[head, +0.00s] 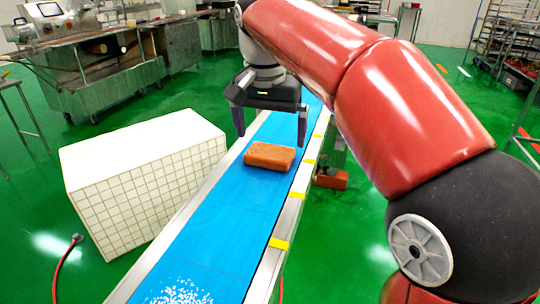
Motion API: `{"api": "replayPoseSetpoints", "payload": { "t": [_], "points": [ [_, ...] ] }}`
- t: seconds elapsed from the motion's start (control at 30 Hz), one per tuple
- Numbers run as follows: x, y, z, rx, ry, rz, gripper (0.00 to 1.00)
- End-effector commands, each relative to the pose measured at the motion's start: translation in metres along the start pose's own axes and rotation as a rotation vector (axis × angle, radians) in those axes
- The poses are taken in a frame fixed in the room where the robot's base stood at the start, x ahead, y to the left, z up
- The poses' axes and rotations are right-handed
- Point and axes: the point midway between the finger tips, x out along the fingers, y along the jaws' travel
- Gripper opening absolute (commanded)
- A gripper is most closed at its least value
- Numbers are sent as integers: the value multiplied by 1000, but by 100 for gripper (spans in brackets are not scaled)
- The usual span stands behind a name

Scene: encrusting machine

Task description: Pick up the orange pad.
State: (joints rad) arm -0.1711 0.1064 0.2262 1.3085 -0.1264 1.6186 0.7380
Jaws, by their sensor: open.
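The orange pad (270,156) is a small rounded block. It lies flat on the blue conveyor belt (212,222), near the belt's right side. My gripper (270,128) is open and empty, with its two fingers pointing down and spread apart. In the head view the fingertips show just above and behind the pad, one to its left and one above its right end. I cannot tell the exact height or depth gap between the fingers and the pad. No finger visibly touches it.
A white tiled block (148,172) stands left of the conveyor. The belt has metal side rails (264,268) with yellow marks. A reddish block (331,180) sits right of the conveyor. A steel machine (95,60) stands at the back left. The near belt is clear except for white specks.

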Motion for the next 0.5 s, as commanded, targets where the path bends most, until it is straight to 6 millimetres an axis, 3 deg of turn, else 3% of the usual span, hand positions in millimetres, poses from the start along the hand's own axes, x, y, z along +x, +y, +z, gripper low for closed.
{"api": "replayPoseSetpoints", "payload": {
  "t": [0.2, 0.5],
  "points": [
    [34, -2, 2, 0, -2, 1, 100],
    [41, -2, 1, 0, 0, 0, 100]
  ]
}}
